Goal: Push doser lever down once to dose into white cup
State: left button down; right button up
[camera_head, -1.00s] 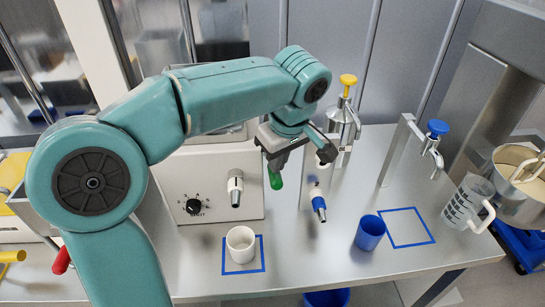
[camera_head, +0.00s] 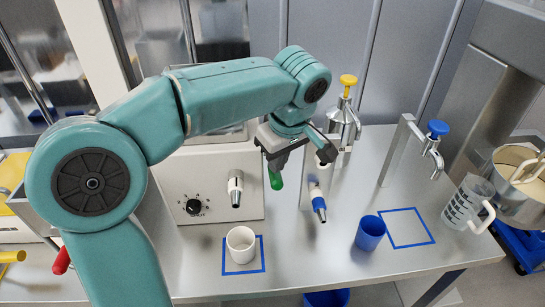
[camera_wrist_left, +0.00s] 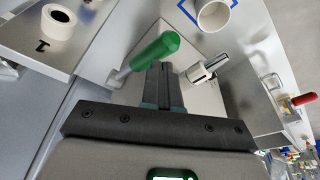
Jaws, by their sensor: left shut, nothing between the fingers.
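The doser is a pale box (camera_head: 215,165) with a dark knob and a metal nozzle (camera_head: 236,188) on its front. Its green lever (camera_head: 275,179) hangs at the box's right side and also shows in the left wrist view (camera_wrist_left: 155,51). The white cup (camera_head: 240,246) stands upright in a blue taped square below the nozzle; part of it shows in the left wrist view (camera_wrist_left: 214,14). My left gripper (camera_head: 278,161) is shut and empty, just above the lever. In the wrist view its fingertips (camera_wrist_left: 163,70) are beside the green handle; I cannot tell whether they touch. My right gripper is out of view.
A second dispenser with a yellow top (camera_head: 348,80) and a blue-topped tap (camera_head: 437,129) stand to the right. A blue cup (camera_head: 370,233) sits beside an empty blue square, near a clear measuring jug (camera_head: 466,205). The front middle of the metal table (camera_head: 310,255) is free.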

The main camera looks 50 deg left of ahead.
pick_arm(q)
jog(key=shift+w+f, duration=0.1)
notch_tip(320, 180, down, 12)
jog(key=f+b, duration=0.1)
jog(key=b, duration=1)
notch_tip(320, 180, up, 13)
jog(key=p, duration=1.1)
jog(key=shift+r, duration=0.15)
jog(key=shift+r+p, duration=0.45)
jog(key=shift+r, duration=0.05)
notch_tip(320, 180, up, 4)
jog(key=p, duration=0.3)
jog(key=shift+f, duration=0.1)
